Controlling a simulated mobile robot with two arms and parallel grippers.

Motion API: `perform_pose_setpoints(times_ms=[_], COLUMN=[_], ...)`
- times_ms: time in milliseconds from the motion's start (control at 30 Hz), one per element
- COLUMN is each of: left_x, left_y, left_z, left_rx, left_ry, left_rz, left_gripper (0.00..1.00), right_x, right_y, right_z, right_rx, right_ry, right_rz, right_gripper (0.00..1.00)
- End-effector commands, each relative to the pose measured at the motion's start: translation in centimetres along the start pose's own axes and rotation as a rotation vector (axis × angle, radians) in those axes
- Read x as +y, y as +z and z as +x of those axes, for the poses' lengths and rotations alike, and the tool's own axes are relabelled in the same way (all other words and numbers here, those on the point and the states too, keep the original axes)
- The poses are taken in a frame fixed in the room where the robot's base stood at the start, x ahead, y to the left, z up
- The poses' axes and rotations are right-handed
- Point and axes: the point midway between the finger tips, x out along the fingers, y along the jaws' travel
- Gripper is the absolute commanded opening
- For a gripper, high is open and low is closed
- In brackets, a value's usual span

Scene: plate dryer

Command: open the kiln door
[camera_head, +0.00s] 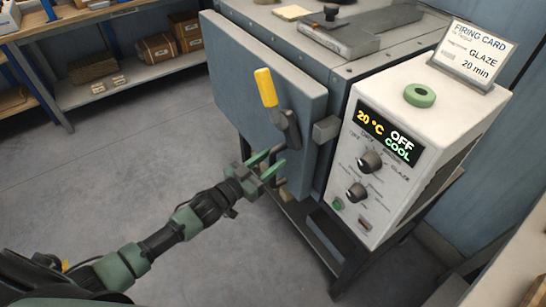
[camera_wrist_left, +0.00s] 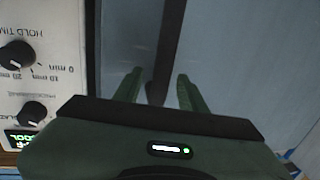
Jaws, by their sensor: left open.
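The kiln door (camera_head: 255,75) is a thick blue-grey panel on the front of the kiln and looks shut. A lever handle (camera_head: 266,87) with a yellow grip stands up on it, its dark lower part bending down towards a metal latch block (camera_head: 327,130) at the door's right edge. My left gripper (camera_head: 279,162) is open and empty in front of the door, below the yellow grip, near the dark lower end of the handle. In the left wrist view the two green fingers (camera_wrist_left: 157,90) are apart with a dark bar between them; contact cannot be told. My right gripper is out of view.
The control box (camera_head: 385,150) stands right of the door, reading 20 °C, OFF, COOL. Shelves (camera_head: 140,75) with boxes stand at the back left. The floor (camera_head: 130,150) left of the door is clear.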

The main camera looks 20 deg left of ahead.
Motion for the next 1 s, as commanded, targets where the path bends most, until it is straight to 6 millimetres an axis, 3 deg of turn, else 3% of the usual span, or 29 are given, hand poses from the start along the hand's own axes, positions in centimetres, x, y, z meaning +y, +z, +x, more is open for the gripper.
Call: perform_pose_setpoints(times_ms=[367,533,1000], left_x=[0.0,-0.01,-0.01], left_y=[0.06,0.05,0.05], left_z=[0.98,0.96,0.94], left_rx=[-0.001,-0.001,-0.001], left_ry=[0.0,-0.001,0.0], left_rz=[0.0,0.001,0.001], left_gripper=[0.41,0.0,0.0], right_x=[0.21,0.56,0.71], right_y=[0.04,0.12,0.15], right_z=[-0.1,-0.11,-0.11], right_rx=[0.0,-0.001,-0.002], right_ry=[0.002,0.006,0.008], right_rz=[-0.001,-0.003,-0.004], right_gripper=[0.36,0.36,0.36])
